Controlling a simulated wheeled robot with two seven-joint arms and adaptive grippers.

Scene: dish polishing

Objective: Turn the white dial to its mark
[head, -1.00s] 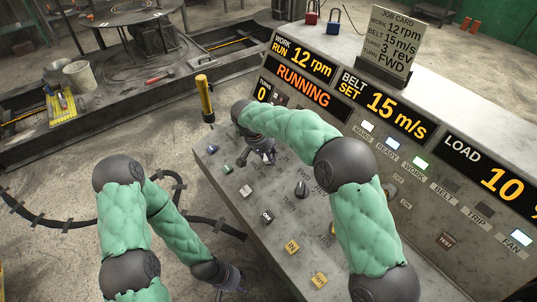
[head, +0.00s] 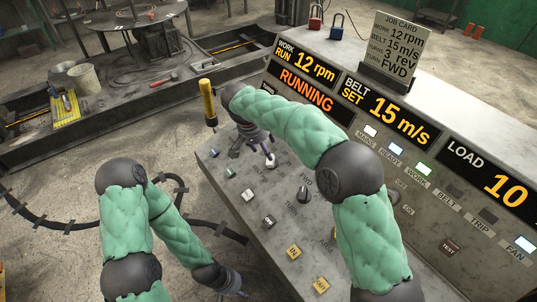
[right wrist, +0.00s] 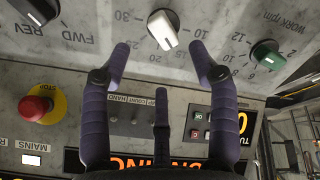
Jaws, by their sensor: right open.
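The white dial (right wrist: 163,30) shows in the right wrist view, upside down, with an arc of numbers around it. It sits between and just beyond the spread purple fingertips of my right gripper (right wrist: 160,48). The gripper is open, and I see no finger touching the dial. In the head view the right gripper (head: 251,149) hangs over the console's left part, partly hidden by its arm. My left gripper (head: 232,284) is low in front of the console, away from the dials; its fingers are too small to judge.
A green dial (right wrist: 266,55) and a black FWD/REV knob (right wrist: 36,10) flank the white dial. A red stop button (right wrist: 35,108) is nearby. A yellow post (head: 208,100) stands by the console's left edge. The job card (head: 396,45) stands on top.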

